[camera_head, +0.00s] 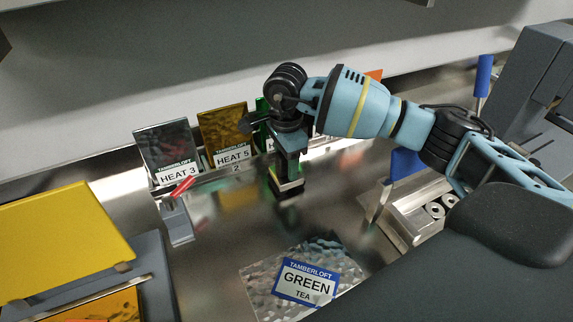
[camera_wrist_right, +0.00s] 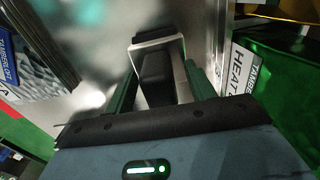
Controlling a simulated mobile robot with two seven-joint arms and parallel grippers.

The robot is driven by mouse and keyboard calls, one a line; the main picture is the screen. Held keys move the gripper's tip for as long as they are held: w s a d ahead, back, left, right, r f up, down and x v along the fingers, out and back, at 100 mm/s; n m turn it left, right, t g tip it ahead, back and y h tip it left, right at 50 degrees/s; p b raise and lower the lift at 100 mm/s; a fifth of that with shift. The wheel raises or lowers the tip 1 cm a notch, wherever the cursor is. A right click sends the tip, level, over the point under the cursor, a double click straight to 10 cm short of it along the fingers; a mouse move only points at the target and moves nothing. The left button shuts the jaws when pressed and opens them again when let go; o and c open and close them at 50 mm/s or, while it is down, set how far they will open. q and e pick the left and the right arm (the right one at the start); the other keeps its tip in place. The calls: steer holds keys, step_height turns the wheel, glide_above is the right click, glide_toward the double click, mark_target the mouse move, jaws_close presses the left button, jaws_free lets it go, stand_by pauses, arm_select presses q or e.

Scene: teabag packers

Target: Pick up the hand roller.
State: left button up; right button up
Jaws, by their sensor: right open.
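A black piece with a pale frame (camera_wrist_right: 154,80) lies between the fingers of my right gripper (camera_wrist_right: 157,68) in the right wrist view. It looks like the hand roller, though its shape is partly hidden by the gripper. In the head view my right gripper (camera_head: 287,168) points down over the shiny metal worktop, and a dark end with a cream band (camera_head: 289,187) shows at its lower end. The right gripper is open. I cannot tell whether its fingers touch the black piece. My left gripper is not in view.
Upright pouches labelled HEAT 3 (camera_head: 165,150) and HEAT 5 (camera_head: 224,135) stand behind left. A silver GREEN TEA pouch (camera_head: 300,282) lies in front. A yellow panel (camera_head: 60,235) is at left. A blue-handled tool (camera_head: 484,75) and metal fixture (camera_head: 405,222) are at right.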

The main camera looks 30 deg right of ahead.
jaws_close()
stand_by(0.4)
steer(key=shift+r, duration=0.15)
steer(key=shift+r, duration=0.55)
step_height(320, 180, up, 2)
steer(key=shift+s+a+r, duration=0.1)
steer(key=shift+s, duration=0.05)
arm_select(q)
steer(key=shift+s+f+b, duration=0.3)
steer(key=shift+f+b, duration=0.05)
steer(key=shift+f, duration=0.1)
arm_select(e)
steer(key=s+a, duration=0.3)
steer(key=s, duration=0.4)
steer(key=s+a+r, duration=0.1)
steer(key=s+a, duration=0.2)
steer(key=s, duration=0.4)
steer(key=shift+s+a+r, duration=0.15)
steer(key=shift+r, duration=0.05)
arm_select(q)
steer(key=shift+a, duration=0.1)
